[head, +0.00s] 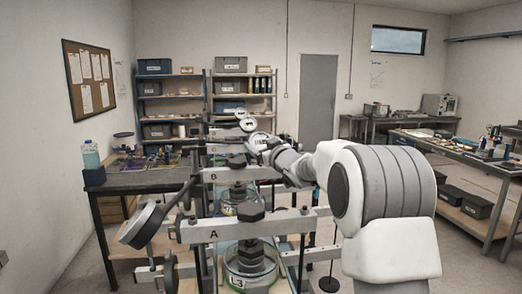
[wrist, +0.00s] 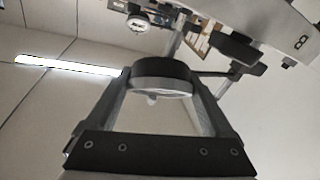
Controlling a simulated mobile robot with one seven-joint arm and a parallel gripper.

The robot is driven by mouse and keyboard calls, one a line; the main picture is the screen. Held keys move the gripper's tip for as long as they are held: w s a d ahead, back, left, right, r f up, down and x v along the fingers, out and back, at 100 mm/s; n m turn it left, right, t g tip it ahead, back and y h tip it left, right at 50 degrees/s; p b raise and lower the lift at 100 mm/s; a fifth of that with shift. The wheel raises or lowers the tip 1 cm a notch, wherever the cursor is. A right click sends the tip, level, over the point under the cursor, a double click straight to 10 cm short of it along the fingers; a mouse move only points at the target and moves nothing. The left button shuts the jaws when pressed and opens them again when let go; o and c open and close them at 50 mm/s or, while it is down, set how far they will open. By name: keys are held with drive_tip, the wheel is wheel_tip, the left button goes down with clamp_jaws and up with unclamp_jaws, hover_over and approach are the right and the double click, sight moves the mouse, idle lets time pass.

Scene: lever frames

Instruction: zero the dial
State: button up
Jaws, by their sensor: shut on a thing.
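A round dial (wrist: 165,70) with a dark rim is between the two fingers of my gripper (wrist: 160,84) in the wrist view. The fingers touch its rim on both sides. Its pale face is seen almost edge-on, so I cannot read it. In the head view my gripper (head: 266,143) reaches over the lever frames from the right, at a small pale dial (head: 257,142); its pointer is too small to read. The nearest beam (head: 215,233) is marked A, and the beam behind it (head: 213,176) is marked B.
A black dial (head: 143,224) faces away at the left end of beam A. Another dial (head: 248,124) stands behind the gripped one and may be the one in the wrist view (wrist: 139,23). Hex weights (head: 251,210) and upright rods crowd the frames. A bench (head: 135,182) stands left.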

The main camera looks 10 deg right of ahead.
drive_tip(key=o, duration=1.1)
drive_tip(key=b+v, duration=0.3)
drive_tip(key=v, duration=1.4)
drive_tip(key=shift+s, duration=0.25)
drive_tip(key=shift+d, duration=0.15)
